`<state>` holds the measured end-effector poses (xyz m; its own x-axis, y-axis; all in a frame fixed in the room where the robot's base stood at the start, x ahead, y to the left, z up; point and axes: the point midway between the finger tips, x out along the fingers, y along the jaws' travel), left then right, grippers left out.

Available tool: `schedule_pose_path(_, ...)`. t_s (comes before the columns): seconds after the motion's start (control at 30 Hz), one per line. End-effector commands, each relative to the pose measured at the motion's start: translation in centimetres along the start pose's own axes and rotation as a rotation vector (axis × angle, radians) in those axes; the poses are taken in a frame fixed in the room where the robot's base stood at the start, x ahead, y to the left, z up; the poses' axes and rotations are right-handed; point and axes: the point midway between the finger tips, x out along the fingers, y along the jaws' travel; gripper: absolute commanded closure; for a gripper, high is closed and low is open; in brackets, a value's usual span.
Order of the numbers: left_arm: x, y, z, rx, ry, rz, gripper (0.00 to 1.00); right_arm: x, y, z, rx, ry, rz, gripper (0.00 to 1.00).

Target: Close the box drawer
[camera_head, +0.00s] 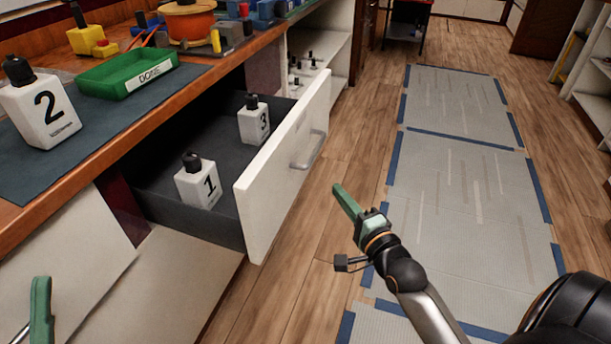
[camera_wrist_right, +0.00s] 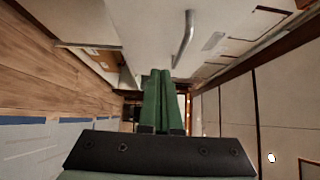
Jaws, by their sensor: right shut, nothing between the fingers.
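The box drawer (camera_head: 262,180) is pulled out from under the workbench, with a white front and a metal handle (camera_head: 308,150). Inside it stand two white bottles with black caps, marked 1 (camera_head: 198,183) and 3 (camera_head: 254,122). My right gripper (camera_head: 346,202) is shut and empty, to the right of the drawer front and apart from it. In the right wrist view its green fingers (camera_wrist_right: 164,100) are together, with the handle (camera_wrist_right: 184,40) beyond them. Only a green finger of my left gripper (camera_head: 41,312) shows at the lower left, so its opening is hidden.
A white bottle marked 2 (camera_head: 41,108) and a green DONE tray (camera_head: 130,76) are on the bench. An orange spool (camera_head: 190,22) and tools lie behind. White shelves (camera_head: 325,62) stand beyond the drawer. The floor with grey mats (camera_head: 465,190) is clear.

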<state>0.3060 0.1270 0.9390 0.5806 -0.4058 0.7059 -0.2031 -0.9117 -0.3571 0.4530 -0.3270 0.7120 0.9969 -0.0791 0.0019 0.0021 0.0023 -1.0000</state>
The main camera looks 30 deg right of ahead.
Motion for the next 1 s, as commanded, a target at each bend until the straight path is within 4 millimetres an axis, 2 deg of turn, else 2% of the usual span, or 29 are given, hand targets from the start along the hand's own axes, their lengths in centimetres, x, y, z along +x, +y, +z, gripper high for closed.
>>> schedule_pose_path(0.1, -0.5, 0.3, 0.5, -0.009, -0.004, 0.001, 0.5, 2.2, 0.1, 0.0, -0.001, 0.0, -0.004, 1.0)
schedule_pose_path(0.4, -1.4, 0.9, 1.5, -0.03, -0.008, 0.001, 0.5, 7.2, 0.2, 0.0, -0.003, -0.001, -0.002, 1.0)
schedule_pose_path(0.5, -1.8, 1.1, 1.8, -0.036, -0.009, 0.001, 0.5, 8.3, 0.3, 1.2, 0.002, -0.002, -0.001, 1.0)
schedule_pose_path(0.7, -2.1, 1.2, 2.1, -0.048, -0.011, 0.0, 0.5, 9.6, 0.2, 2.6, -0.002, -0.002, 0.001, 1.0)
schedule_pose_path(1.0, -2.0, 1.4, 2.1, -0.055, -0.009, 0.002, 0.5, 9.9, 0.1, 2.9, -0.003, -0.002, 0.002, 1.0)
